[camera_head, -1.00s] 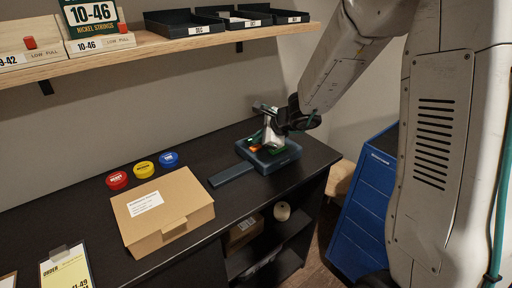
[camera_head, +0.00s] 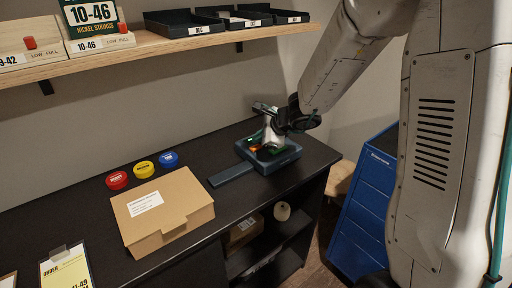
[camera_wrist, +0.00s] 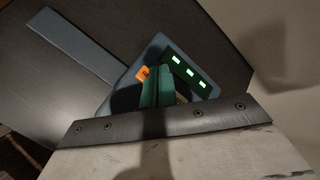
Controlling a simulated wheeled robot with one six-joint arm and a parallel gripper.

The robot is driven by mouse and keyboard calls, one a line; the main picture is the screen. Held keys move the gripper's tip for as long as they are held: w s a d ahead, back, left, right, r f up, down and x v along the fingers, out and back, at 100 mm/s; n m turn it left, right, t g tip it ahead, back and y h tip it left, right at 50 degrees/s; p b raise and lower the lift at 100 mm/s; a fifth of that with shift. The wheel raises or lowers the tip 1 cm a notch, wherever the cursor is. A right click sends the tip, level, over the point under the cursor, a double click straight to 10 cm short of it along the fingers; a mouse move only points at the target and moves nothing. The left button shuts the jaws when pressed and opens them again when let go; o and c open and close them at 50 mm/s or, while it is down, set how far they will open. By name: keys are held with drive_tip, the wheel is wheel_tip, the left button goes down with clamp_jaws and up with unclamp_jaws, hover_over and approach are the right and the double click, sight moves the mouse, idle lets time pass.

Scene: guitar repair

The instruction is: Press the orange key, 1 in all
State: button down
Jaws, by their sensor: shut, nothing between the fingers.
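A blue-grey device (camera_head: 285,158) stands at the right end of the black bench. In the wrist view, the orange key (camera_wrist: 143,73) shows on the device, just left of my gripper's fingertips. My gripper (camera_wrist: 155,72) is shut and empty, its green fingers together above the device. I cannot tell whether the fingertips touch the key. Three lit green marks (camera_wrist: 190,72) show on a dark panel to the right of the fingers.
A flat blue-grey bar (camera_head: 231,174) lies left of the device. A cardboard box (camera_head: 163,210) and red, yellow and blue round tins (camera_head: 143,169) stand farther left. A shelf (camera_head: 150,50) with trays runs above the bench. A blue drawer cabinet (camera_head: 365,205) stands to the right.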

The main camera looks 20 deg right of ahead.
drive_tip(key=shift+f, duration=0.2)
idle(0.6)
drive_tip(key=shift+f, duration=0.25)
drive_tip(key=shift+f, duration=0.4)
idle(0.6)
idle(0.4)
drive_tip(key=shift+r, duration=0.85)
wheel_tip(320, 180, up, 5)
idle(0.9)
